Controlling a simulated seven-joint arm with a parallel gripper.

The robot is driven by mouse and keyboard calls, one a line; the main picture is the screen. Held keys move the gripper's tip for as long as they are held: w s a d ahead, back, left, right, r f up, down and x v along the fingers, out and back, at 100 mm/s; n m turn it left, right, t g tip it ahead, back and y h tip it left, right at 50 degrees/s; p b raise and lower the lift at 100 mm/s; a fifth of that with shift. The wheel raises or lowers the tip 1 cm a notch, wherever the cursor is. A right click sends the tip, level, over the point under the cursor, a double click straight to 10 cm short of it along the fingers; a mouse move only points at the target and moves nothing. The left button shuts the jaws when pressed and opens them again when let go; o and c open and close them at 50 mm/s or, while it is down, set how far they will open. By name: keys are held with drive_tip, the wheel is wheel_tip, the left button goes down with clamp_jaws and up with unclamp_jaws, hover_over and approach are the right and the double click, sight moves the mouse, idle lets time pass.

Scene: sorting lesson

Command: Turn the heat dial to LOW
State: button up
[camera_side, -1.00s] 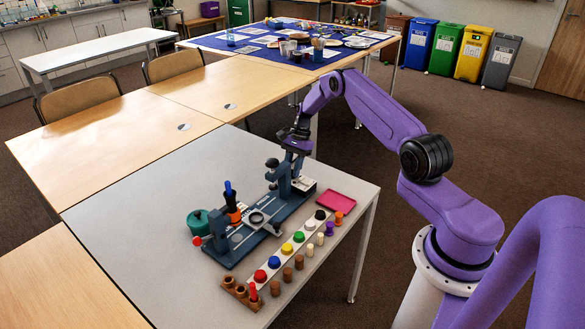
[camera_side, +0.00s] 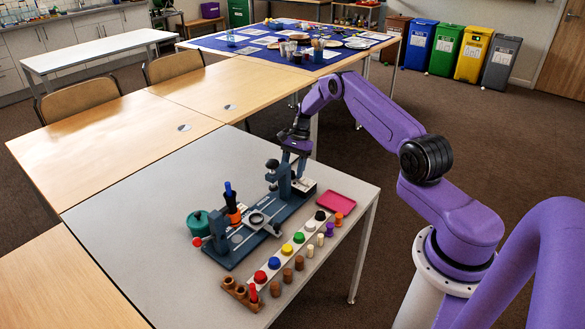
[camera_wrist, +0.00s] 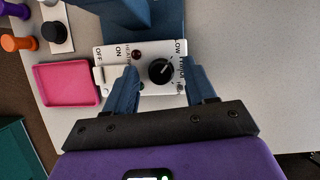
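The black heat dial (camera_wrist: 161,71) is on a white control box (camera_wrist: 101,55) and has a pale pointer mark toward the upper right. The word LOW is printed at upper right of the dial, with more lettering below it partly hidden by a finger. My gripper (camera_wrist: 160,77) is open above the box, one finger on each side of the dial, with gaps showing between fingers and dial. In the side view my gripper (camera_side: 294,152) is over the far end of the blue-grey apparatus (camera_side: 240,258), and the dial is hidden there.
On the box are an ON/OFF switch and a dark red lamp (camera_wrist: 136,55). A pink tray (camera_side: 335,201) is beside the box. A strip with several coloured knobs (camera_side: 299,237) runs along the near table edge. A green pot (camera_side: 198,224) stands left of the apparatus. Grey tabletop at left is clear.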

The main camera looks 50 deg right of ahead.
drive_tip(key=v, duration=1.7)
drive_tip(key=shift+d+r, duration=0.15)
